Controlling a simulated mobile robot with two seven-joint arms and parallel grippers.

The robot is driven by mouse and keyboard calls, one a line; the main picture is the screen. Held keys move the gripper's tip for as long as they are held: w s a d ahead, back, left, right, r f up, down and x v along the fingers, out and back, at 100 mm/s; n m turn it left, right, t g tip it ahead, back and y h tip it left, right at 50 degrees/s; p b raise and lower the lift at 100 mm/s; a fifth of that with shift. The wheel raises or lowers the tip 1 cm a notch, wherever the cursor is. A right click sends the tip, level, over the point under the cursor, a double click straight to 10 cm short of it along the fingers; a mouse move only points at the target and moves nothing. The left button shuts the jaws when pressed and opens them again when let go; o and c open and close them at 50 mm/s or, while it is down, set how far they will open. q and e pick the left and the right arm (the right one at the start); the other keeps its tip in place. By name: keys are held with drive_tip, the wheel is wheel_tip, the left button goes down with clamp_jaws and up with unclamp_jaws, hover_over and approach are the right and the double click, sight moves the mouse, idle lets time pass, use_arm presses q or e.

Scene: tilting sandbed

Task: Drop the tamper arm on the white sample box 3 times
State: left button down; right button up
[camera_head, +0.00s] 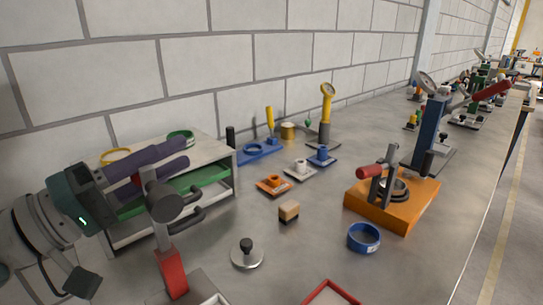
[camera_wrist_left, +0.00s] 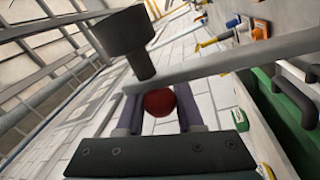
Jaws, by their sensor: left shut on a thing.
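My left gripper (camera_head: 182,155) reaches in from the left with its purple fingers shut on the tamper arm. In the left wrist view the red ball knob (camera_wrist_left: 159,102) of the tamper arm sits between the fingers. The arm's grey bar (camera_wrist_left: 215,65) crosses just beyond the knob, and its dark round head (camera_wrist_left: 124,32) hangs beside it. In the head view the dark head (camera_head: 167,203) is raised above a red post (camera_head: 172,272). A white-edged box (camera_head: 213,300), likely the sample box, is cut off by the bottom edge. My right gripper is not in view.
A shelf with a green tray (camera_head: 205,180) stands close behind the gripper. A round metal weight (camera_head: 247,254), a wooden block (camera_head: 289,211), a blue ring (camera_head: 363,237) and an orange press base (camera_head: 415,205) stand to the right. A red-rimmed box (camera_head: 330,294) is at the front.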

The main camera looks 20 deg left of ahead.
use_arm(q)
drive_tip(key=shift+w+a+f, duration=0.1)
drive_tip(key=shift+w+a, duration=0.1)
drive_tip(key=shift+a, duration=0.35)
drive_tip(key=shift+f, duration=0.1)
drive_tip(key=c, duration=0.6)
unclamp_jaws()
drive_tip(key=shift+o, duration=0.2)
drive_tip(key=v, duration=1)
drive_tip(key=shift+b, duration=0.3)
